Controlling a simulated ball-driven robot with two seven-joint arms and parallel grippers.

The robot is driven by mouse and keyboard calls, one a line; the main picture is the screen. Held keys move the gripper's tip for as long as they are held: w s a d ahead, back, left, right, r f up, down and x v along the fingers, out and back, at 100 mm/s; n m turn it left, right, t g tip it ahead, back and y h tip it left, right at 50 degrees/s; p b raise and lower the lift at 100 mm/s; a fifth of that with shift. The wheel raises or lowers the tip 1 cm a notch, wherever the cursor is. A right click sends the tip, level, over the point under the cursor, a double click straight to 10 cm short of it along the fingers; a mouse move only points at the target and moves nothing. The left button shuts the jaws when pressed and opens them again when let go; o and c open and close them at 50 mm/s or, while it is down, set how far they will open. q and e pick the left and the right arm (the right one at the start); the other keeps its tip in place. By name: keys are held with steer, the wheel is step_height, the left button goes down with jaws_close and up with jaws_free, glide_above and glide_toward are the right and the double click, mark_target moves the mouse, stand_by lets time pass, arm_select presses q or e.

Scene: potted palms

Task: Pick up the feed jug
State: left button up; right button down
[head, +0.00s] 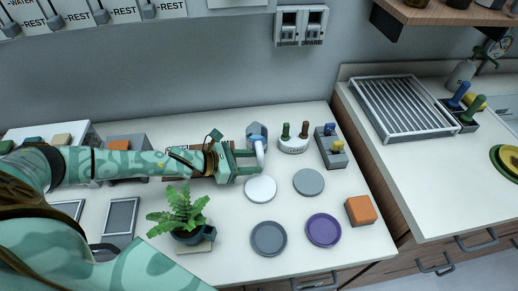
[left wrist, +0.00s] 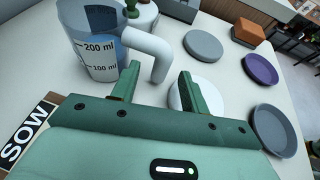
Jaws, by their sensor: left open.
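The feed jug (head: 257,132) is a blue-grey measuring jug with a pale handle. It stands upright at the back middle of the white counter. In the left wrist view the feed jug (left wrist: 97,55) shows ml marks and its thick white handle (left wrist: 152,48) curves toward me. My left gripper (head: 252,161) is at the near side of the jug. In the left wrist view my left gripper (left wrist: 158,74) is open, and the handle's lower end appears between its fingers. I cannot tell whether they touch it. My right gripper is not in view.
Close by are a white pot with plugs (head: 293,145), a grey block with coloured knobs (head: 331,149), a white disc (head: 261,188), grey discs (head: 308,182), a purple disc (head: 323,230) and an orange block (head: 361,210). A potted fern (head: 182,211) stands in front of my left arm.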

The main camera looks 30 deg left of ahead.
mark_target(266, 168)
arm_select(q)
steer(key=b+x, duration=0.1)
steer(key=x, duration=0.4)
steer(key=shift+w+d+f, duration=0.15)
steer(key=shift+w+d, duration=0.05)
steer(key=shift+d, duration=0.05)
jaws_close()
